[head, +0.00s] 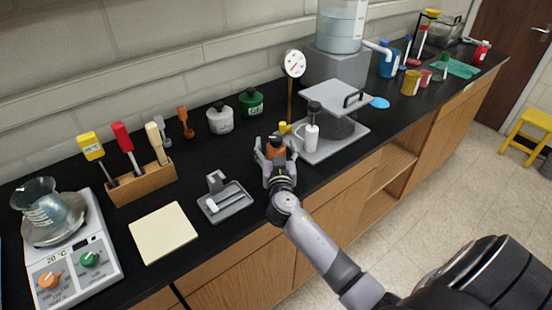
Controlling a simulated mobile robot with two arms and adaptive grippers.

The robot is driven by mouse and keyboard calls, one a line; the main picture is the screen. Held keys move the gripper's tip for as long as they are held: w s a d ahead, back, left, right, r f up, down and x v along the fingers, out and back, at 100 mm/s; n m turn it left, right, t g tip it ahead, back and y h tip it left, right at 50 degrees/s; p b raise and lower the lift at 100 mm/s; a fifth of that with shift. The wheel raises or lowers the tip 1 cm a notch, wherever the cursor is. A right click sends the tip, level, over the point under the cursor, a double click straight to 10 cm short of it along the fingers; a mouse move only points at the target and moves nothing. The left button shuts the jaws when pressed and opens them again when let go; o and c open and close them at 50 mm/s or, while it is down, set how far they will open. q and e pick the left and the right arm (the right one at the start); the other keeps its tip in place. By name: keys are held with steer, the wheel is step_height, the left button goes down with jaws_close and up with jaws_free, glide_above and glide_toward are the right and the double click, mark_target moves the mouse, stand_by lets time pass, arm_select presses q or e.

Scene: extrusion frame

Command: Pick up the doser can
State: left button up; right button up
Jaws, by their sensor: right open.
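My right gripper (276,152) is over the black bench top, with its fingers spread apart. A small orange can (276,147), which looks like the doser can, shows between the fingers, partly hidden by them. I cannot tell whether either finger touches it. My left gripper is out of view.
A grey tray (231,206) with a small white-handled tool lies left of the gripper. A grey lidded press (330,147) with a white bottle (311,134) stands close on the right. White (220,120) and green (251,103) canisters stand behind. A cream board (163,234) lies left.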

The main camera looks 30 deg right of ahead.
jaws_close()
stand_by(0.8)
